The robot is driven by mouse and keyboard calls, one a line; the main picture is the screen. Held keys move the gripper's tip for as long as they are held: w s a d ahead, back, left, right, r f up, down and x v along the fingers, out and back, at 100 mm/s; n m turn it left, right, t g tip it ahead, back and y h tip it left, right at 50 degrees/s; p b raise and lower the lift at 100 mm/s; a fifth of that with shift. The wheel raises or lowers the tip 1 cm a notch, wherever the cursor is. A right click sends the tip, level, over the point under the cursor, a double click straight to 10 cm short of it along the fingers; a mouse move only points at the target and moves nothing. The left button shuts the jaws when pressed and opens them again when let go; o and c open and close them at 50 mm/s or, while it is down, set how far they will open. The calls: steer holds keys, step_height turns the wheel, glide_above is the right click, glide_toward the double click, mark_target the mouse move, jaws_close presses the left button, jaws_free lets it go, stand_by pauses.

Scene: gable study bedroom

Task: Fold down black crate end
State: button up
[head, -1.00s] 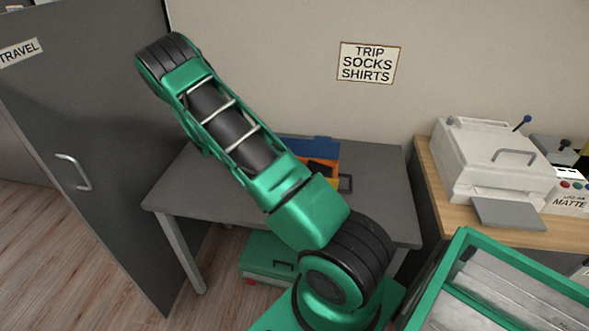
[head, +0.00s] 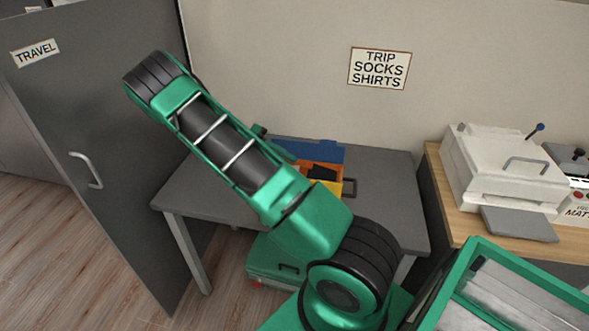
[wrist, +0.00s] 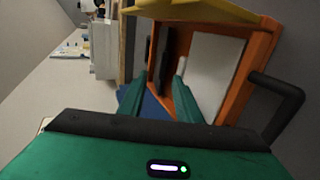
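An open case (head: 343,172) stands on the grey table, with orange walls, a yellow part and a blue panel (head: 318,151) behind. A black piece (head: 324,174) shows inside it. I cannot tell whether this is the black crate end, and no clear black crate shows. In the wrist view the case's orange wall (wrist: 262,50) frames an upright black piece (wrist: 164,50) and a whitish panel (wrist: 210,70). My gripper (wrist: 160,82) points into this space, its two green fingers apart with nothing visible between them. My arm hides part of the case in the head view.
The grey table (head: 395,185) has free room on both sides of the case. A black handle (wrist: 285,100) sticks out beside it. A green box (head: 275,262) lies under the table. A dark door (head: 105,130) stands left, a white machine (head: 505,165) right.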

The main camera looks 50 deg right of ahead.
steer(key=shift+v, duration=1.35)
steer(key=shift+r, duration=0.1)
steer(key=c, duration=0.7)
steer(key=s+r, duration=0.1)
steer(key=r, duration=0.1)
steer(key=s+r+t+y, duration=0.1)
steer(key=s, duration=0.1)
steer(key=s+d+r+y, duration=0.1)
steer(key=s+r, duration=0.1)
steer(key=shift+r+n, duration=0.3)
steer(key=shift+r, duration=0.05)
jaws_close()
steer(key=s+a+r+n+t+y, duration=0.2)
steer(key=s+a+r+t, duration=0.25)
steer(key=s, duration=0.45)
steer(key=s+a+r+n+t+y, duration=0.1)
steer(key=s+a+r+t+y, duration=0.25)
steer(key=s+r, duration=0.45)
steer(key=m+t, duration=0.3)
steer(key=t, duration=0.1)
glide_above(308, 174)
steer(key=s+d, duration=0.2)
steer(key=s, duration=0.2)
steer(key=s+x, duration=0.1)
steer(key=x, duration=0.6)
steer(key=shift+y, duration=0.45)
steer(key=x, duration=1.4)
steer(key=shift+s+d, duration=0.15)
steer(key=shift+d, duration=0.25)
